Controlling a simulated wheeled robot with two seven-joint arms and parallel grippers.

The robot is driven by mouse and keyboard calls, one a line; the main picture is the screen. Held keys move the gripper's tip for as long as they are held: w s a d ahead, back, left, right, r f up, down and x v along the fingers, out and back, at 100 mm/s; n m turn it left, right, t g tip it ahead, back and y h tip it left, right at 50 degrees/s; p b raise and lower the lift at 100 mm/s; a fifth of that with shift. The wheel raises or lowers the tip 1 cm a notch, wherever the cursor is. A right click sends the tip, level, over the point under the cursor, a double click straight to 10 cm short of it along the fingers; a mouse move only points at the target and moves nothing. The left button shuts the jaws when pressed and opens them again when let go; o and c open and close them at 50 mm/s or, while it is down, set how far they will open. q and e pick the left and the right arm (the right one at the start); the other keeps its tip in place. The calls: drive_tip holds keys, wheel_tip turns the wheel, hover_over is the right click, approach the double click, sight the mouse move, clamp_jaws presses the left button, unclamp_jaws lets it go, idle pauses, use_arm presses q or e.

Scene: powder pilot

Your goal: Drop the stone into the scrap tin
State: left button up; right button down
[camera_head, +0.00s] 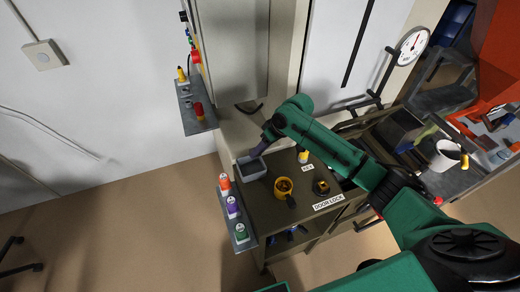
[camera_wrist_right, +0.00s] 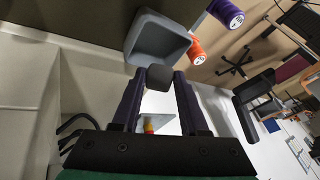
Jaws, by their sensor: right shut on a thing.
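My right gripper (camera_head: 259,150) reaches in from the right, its purple fingers just above the grey open tin (camera_head: 251,169) at the back left corner of the dark cabinet top. In the right wrist view, the gripper (camera_wrist_right: 158,82) is shut on a dark grey stone (camera_wrist_right: 158,77) held at its fingertips. The tin (camera_wrist_right: 160,42) lies just past the stone in that view, and its visible inside looks empty. The stone overlaps the tin's rim in the picture; whether they touch I cannot tell. In the head view I cannot make out the stone. My left gripper is not in view.
A yellow mug (camera_head: 283,189) stands right of the tin on the cabinet top, by a DOOR LOCK label (camera_head: 328,202). A side shelf (camera_head: 241,236) holds orange, purple and green-marked bottles. A wall shelf (camera_head: 197,120) hangs at upper left. A white bucket (camera_head: 445,155) is at right.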

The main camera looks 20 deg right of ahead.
drive_tip(key=shift+c, duration=1.8)
unclamp_jaws()
drive_tip(key=shift+s+d, duration=0.1)
drive_tip(key=shift+d, duration=0.05)
drive_tip(key=b+v, duration=0.2)
drive_tip(key=v, duration=1.2)
drive_tip(key=shift+r+b, duration=0.25)
drive_tip(key=shift+b, duration=0.15)
drive_tip(key=shift+d, duration=0.1)
